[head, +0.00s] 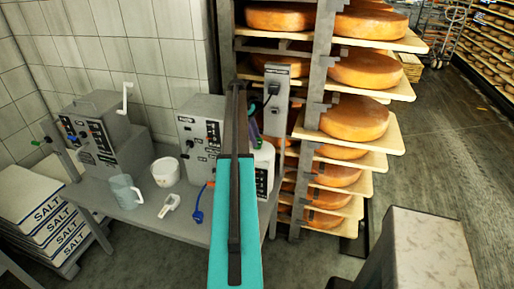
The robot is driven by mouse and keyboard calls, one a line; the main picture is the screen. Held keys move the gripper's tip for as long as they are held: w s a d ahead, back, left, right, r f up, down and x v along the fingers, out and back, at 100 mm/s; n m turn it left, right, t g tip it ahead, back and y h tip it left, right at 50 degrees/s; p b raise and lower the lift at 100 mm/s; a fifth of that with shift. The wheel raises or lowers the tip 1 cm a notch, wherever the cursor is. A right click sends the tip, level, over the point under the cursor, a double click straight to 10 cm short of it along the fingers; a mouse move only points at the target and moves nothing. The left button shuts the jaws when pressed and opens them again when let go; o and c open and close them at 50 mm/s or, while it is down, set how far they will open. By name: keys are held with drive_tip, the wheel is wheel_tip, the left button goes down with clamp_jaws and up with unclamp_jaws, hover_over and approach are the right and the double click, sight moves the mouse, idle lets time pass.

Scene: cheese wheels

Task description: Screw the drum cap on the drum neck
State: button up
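A white rounded container (264,160), which looks like the drum, stands at the right end of the grey work table. It carries a dark label, and my arm hides its left side. I cannot make out its neck or a drum cap. A small dark purple and green shape shows just above it at the arm's edge, too small to identify. My teal and dark arm runs up the middle of the view across the table. I cannot make out my gripper or its fingertips.
The table (150,222) also holds a grey mug (125,192), a white bowl (166,172), a white handled item (171,206), a blue plug (198,216) and grey control machines (98,130). Salt sacks (45,222) are stacked left.

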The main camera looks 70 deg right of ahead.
drive_tip(key=shift+d+f, duration=0.3)
drive_tip(key=shift+d, duration=0.05)
drive_tip(key=shift+w+d+r, duration=0.1)
drive_tip(key=shift+w+r, duration=0.1)
drive_tip(key=shift+r, duration=0.05)
drive_tip(key=p+v, duration=0.6)
drive_tip(key=v, duration=0.7)
drive_tip(key=shift+s+a+r, duration=0.2)
drive_tip(key=shift+a+r, duration=0.05)
drive_tip(key=shift+r, duration=0.1)
idle(0.5)
drive_tip(key=shift+p, duration=0.3)
drive_tip(key=shift+w, duration=0.15)
drive_tip(key=shift+c, duration=0.3)
